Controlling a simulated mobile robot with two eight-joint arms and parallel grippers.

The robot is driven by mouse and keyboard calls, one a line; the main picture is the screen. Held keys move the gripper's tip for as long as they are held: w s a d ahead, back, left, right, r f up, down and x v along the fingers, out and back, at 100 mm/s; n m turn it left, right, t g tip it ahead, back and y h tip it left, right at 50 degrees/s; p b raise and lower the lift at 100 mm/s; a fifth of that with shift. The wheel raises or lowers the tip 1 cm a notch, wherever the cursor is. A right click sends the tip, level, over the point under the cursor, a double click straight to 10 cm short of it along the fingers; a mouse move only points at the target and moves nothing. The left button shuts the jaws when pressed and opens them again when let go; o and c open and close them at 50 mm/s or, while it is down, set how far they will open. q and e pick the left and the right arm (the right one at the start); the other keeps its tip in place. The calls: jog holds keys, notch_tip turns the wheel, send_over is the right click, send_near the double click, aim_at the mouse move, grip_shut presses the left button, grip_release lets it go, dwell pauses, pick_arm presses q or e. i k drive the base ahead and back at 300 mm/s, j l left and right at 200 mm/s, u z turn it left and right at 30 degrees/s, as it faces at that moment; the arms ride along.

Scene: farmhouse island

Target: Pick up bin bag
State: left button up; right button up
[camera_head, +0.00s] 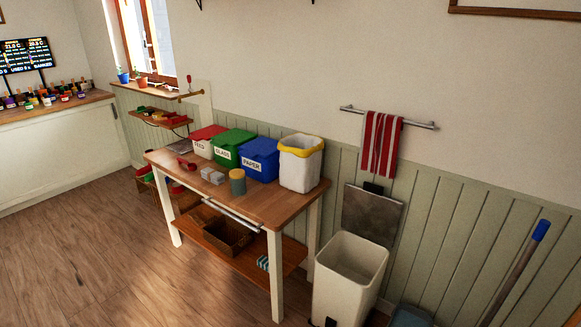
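A white, upright, open-topped container shape with a yellow band around its rim, which looks like the bin bag (300,166), stands at the right end of the wooden table. I cannot tell whether it is a bag alone or a bag lining a bucket. On the floor to the right of the table stands a cream bin (348,280) with its grey lid (372,213) raised against the wall. The bin looks empty, but its bottom is hidden. Neither of my grippers is in view.
The wooden table (264,205) also holds red, green and blue lidded boxes (260,160), a jar (237,183) and small grey blocks. A striped towel (381,145) hangs above the bin. A blue-topped pole (518,268) leans at the right. The floor (120,260) at the left front is clear.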

aim_at(300, 157)
jog(key=i+j, duration=0.15)
jog(key=j, duration=0.2)
jog(key=i+j+z, duration=0.1)
jog(key=j, duration=0.25)
jog(key=i+j, duration=0.15)
jog(key=j, duration=0.25)
jog(key=i+j+z, duration=0.1)
jog(key=i+j, duration=0.7)
jog(key=j, duration=0.2)
jog(key=l+z, duration=0.05)
